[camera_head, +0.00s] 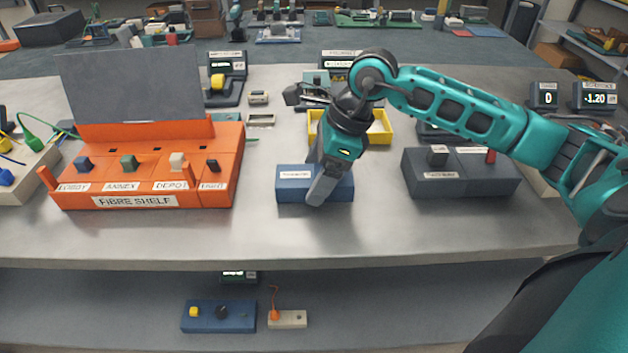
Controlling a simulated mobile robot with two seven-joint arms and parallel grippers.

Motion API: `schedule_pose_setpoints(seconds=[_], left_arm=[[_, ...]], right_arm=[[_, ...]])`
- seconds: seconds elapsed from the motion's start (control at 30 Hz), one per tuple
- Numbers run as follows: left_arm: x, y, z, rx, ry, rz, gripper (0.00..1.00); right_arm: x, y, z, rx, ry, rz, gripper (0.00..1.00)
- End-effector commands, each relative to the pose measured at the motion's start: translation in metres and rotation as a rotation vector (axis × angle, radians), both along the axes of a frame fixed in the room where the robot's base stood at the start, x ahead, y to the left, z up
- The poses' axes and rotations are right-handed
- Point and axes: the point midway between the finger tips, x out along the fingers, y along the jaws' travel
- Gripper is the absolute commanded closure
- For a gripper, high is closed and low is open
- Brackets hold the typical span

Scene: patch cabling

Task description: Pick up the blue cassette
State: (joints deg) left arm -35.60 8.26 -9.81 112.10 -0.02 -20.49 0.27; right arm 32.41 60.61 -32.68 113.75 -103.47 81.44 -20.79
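A blue box-shaped block with a white label (290,188), which looks like the blue cassette, sits on the grey bench near its front edge, right of the orange fibre shelf (150,190). My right gripper (321,190) points down over the middle of this block and hides part of its top and front. Whether the fingers touch it, and whether they are open or shut, I cannot tell. A small dark blue piece (83,164) stands in the left slot of the fibre shelf. My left gripper is not in view.
A yellow tray (379,134) lies just behind my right gripper. A dark grey box with a black and a red piece (460,175) stands to the right. A blue box (218,316) is on the lower shelf. The bench between the fibre shelf and the block is clear.

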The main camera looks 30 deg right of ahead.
Motion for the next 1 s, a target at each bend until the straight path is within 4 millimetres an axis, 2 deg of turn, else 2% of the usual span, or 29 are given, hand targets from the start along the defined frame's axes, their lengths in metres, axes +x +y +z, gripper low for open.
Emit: schedule_pose_setpoints(seconds=[0.07, 0.5, 0.83, 1.0], left_arm=[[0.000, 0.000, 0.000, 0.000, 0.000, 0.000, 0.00], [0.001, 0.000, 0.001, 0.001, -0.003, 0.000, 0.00], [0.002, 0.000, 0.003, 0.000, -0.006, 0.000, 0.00], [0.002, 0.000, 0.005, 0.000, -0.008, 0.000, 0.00]], right_arm=[[0.000, 0.000, 0.000, 0.000, 0.000, 0.000, 0.22], [0.000, 0.000, 0.000, 0.000, -0.001, 0.000, 0.65], [0.000, 0.000, 0.004, 0.001, -0.003, 0.000, 0.66], [0.001, 0.000, 0.020, 0.000, -0.005, 0.000, 0.66]])
